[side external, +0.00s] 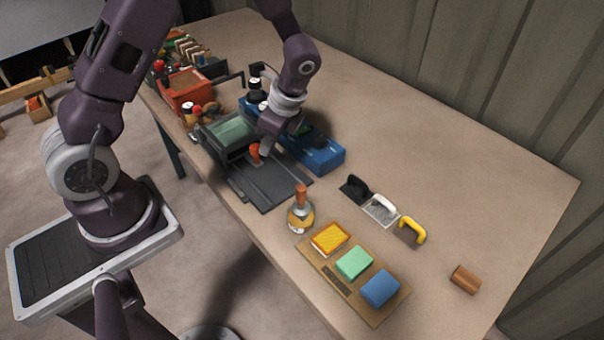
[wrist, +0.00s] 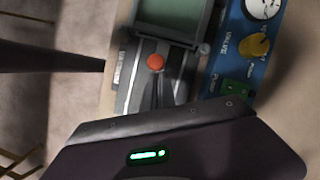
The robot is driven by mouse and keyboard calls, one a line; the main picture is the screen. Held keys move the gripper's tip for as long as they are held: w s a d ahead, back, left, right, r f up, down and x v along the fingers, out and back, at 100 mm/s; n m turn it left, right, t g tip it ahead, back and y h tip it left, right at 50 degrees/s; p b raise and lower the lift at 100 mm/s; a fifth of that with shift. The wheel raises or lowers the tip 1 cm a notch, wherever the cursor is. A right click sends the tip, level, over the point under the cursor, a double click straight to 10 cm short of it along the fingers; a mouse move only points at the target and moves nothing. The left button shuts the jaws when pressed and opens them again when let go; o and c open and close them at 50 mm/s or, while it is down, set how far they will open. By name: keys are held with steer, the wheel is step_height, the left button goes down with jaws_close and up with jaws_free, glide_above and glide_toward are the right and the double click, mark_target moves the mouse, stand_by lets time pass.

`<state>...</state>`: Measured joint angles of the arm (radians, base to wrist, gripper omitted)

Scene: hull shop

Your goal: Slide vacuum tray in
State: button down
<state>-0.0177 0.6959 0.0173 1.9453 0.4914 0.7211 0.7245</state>
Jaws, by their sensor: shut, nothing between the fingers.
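The vacuum unit is a dark housing (side external: 222,137) with a green window; the window (wrist: 172,18) shows at the top of the wrist view. A flat dark plate with raised strips (side external: 272,183) extends from its front. An orange knob (side external: 254,150) stands close to the housing front; this knob (wrist: 156,63) is clear in the wrist view. How far the tray sits inside the housing is hidden. My gripper (side external: 265,150) is shut and empty, low over the plate right beside the knob. I cannot tell whether it touches the knob.
A blue unit with a gauge and yellow knob (wrist: 257,46) stands close beside the housing. An orange-handled tool (side external: 301,205) stands near the plate's front. A board (side external: 377,313) holds coloured blocks. A red bin (side external: 186,91) is behind. The table's right side is mostly clear.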

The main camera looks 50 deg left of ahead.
steer(key=shift+s+a, duration=0.1)
steer(key=shift+a, duration=0.7)
steer(key=d, duration=0.1)
steer(key=w+d, duration=0.1)
steer(key=d, duration=0.1)
steer(key=w+d, duration=0.1)
steer(key=shift+w+d+r, duration=0.15)
steer(key=shift+d+r, duration=0.15)
steer(key=shift+r, duration=0.05)
steer(key=v, duration=0.9)
steer(key=s+d+r+n+t+h, duration=0.15)
steer(key=s+r+n+t, duration=0.35)
steer(key=s+r, duration=0.6)
steer(key=s+d+r+n+t+h, duration=0.1)
steer(key=s+r+n+t+h, duration=0.1)
steer(key=s+n, duration=0.5)
steer(key=s+r, duration=0.1)
steer(key=s, duration=0.2)
steer(key=shift+d+n+t, duration=0.3)
steer(key=shift+d, duration=0.1)
